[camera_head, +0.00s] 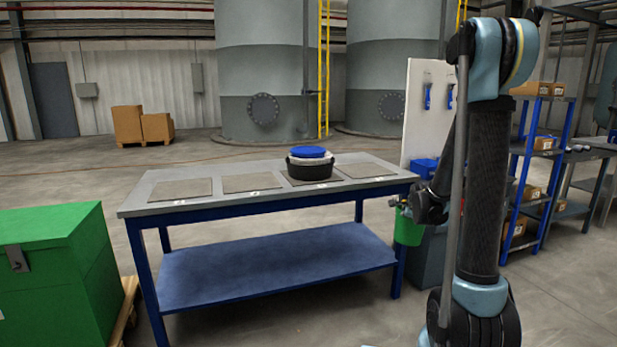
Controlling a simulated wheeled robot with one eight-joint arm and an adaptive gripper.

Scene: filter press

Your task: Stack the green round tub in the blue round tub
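The blue round tub (307,152) is the top piece of a stack on the table. It sits in a pale tub (311,160), which sits in a wider black tub (310,172). The stack looks upright on the third mat from the left. The green round tub (408,229) hangs in front of the table's right end, below tabletop height. My gripper (397,204) is at its rim and appears shut on it; the fingers are small and partly hidden by my wrist. The green tub is well apart from the stack, to its right and lower.
The grey-topped table (232,203) has flat mats; the other mats are empty. A dark bin (428,258) stands beyond the table's right end. A green chest (52,262) is at left. A white tool board (426,110) and blue shelves (545,165) stand at right.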

